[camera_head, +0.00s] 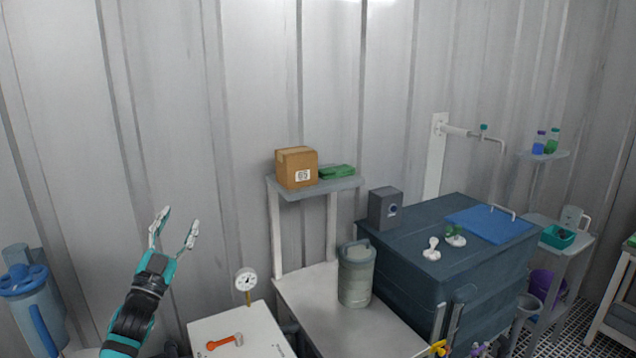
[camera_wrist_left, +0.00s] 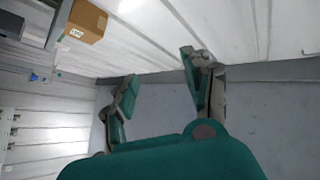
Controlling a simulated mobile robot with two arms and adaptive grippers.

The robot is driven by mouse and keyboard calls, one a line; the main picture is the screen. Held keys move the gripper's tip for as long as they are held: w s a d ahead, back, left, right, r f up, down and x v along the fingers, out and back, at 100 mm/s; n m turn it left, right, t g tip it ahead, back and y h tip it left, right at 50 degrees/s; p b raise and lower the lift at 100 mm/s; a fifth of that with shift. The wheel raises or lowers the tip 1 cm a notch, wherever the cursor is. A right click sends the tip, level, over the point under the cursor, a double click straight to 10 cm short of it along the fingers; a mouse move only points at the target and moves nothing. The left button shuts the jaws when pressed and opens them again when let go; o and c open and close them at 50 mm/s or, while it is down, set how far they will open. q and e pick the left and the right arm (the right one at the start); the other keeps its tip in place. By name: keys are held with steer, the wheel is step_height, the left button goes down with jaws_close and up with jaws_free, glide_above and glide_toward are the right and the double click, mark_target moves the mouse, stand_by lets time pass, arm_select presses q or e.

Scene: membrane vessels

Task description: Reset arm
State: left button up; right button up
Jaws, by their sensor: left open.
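My left gripper (camera_head: 174,232) is raised at the left of the head view, in front of the grey corrugated wall. Its fingers point up and are spread, with nothing between them. In the left wrist view the two teal-padded fingers (camera_wrist_left: 160,95) also stand apart and empty. My right gripper does not show in either view.
A white cabinet (camera_head: 258,327) with a dial gauge (camera_head: 245,281) and an orange-handled tool (camera_head: 225,342) stands right of my left arm. A blue vessel (camera_head: 36,308) is at the far left. Further right are a shelf with a cardboard box (camera_head: 296,166), a canister (camera_head: 356,275) and a dark tank (camera_head: 400,262).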

arm_select(q)
steer(key=w+a+f+n+g+y, duration=0.35)
steer(key=a+f+n+y, duration=0.2)
steer(key=f, duration=0.25)
steer(key=s+d+f+g+b, duration=0.1)
steer(key=s+f+g, duration=0.35)
steer(key=f, duration=1.05)
steer(key=s+d+f+g+b, duration=0.15)
steer(key=s+f, duration=0.55)
steer(key=f, duration=0.8)
steer(key=s+d+f+g, duration=0.25)
steer(key=s+f, duration=0.35)
steer(key=f, duration=1)
steer(key=s+d+f+g+b, duration=0.25)
steer(key=s+f+g, duration=0.35)
steer(key=s+f, duration=1.6)
steer(key=s+d+f+g, duration=0.1)
steer(key=s+f, duration=0.1)
steer(key=s, duration=0.7)
steer(key=s+d+f+g, duration=0.2)
steer(key=s, duration=0.8)
steer(key=s+d+f+g, duration=0.1)
steer(key=s+f, duration=0.1)
steer(key=s, duration=0.7)
steer(key=shift+s+d+n+g+h+b, duration=0.2)
steer(key=shift+d+n+g+h+b, duration=0.15)
steer(key=shift+g+h, duration=0.1)
